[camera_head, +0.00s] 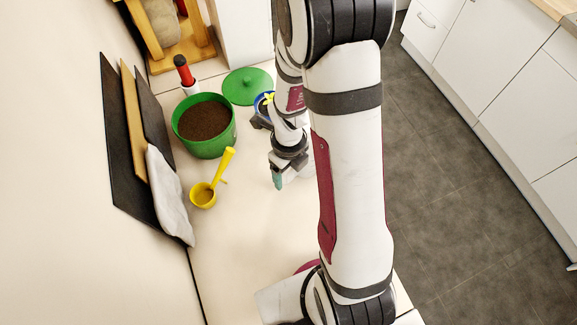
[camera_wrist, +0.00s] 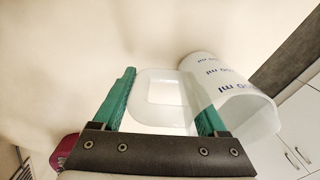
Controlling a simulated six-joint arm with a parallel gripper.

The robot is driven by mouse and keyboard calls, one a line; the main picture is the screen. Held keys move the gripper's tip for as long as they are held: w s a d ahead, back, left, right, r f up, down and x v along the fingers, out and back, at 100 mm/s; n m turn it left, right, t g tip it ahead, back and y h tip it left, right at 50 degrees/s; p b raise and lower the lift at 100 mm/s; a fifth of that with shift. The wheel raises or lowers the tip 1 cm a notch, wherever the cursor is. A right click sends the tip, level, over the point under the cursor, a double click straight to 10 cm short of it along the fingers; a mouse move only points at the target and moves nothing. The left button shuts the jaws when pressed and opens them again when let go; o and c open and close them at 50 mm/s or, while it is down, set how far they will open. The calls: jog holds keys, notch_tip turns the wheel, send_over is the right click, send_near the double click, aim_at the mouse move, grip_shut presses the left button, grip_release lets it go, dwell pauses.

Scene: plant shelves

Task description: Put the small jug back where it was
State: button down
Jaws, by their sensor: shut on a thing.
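The small jug (camera_wrist: 232,100) is white and translucent, with dark ml markings, at the right of the wrist view. Its loop handle (camera_wrist: 158,80) lies between the green fingers of my gripper (camera_wrist: 158,73), which are shut on it. In the head view my gripper (camera_head: 279,178) points down over the right part of the cream worktop (camera_head: 240,230). There the jug is mostly hidden behind my arm. I cannot tell whether it touches the worktop.
A blue-rimmed item (camera_head: 263,103) is partly hidden behind my wrist. Dark boards (camera_head: 125,150) and a grey cloth (camera_head: 167,195) lean left. The front worktop is clear.

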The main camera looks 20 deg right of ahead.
grip_release()
jog(key=shift+f, duration=0.1)
jog(key=shift+n, duration=0.5)
jog(key=r, duration=1.2)
jog(key=shift+s+a+r, duration=0.15)
jog(key=shift+s+r, duration=0.05)
jog(key=shift+r, duration=0.2)
jog(key=s+a+r+n+y, duration=0.1)
jog(key=s+a+r+n, duration=0.2)
jog(key=s+n, duration=0.4)
jog(key=s+a+r+n, duration=0.3)
jog(key=s+n, duration=0.5)
jog(key=n, duration=0.9)
jog(key=shift+s+a+r+n+y, duration=0.15)
jog(key=shift+a+r+n+y, duration=0.25)
jog(key=shift+r, duration=0.15)
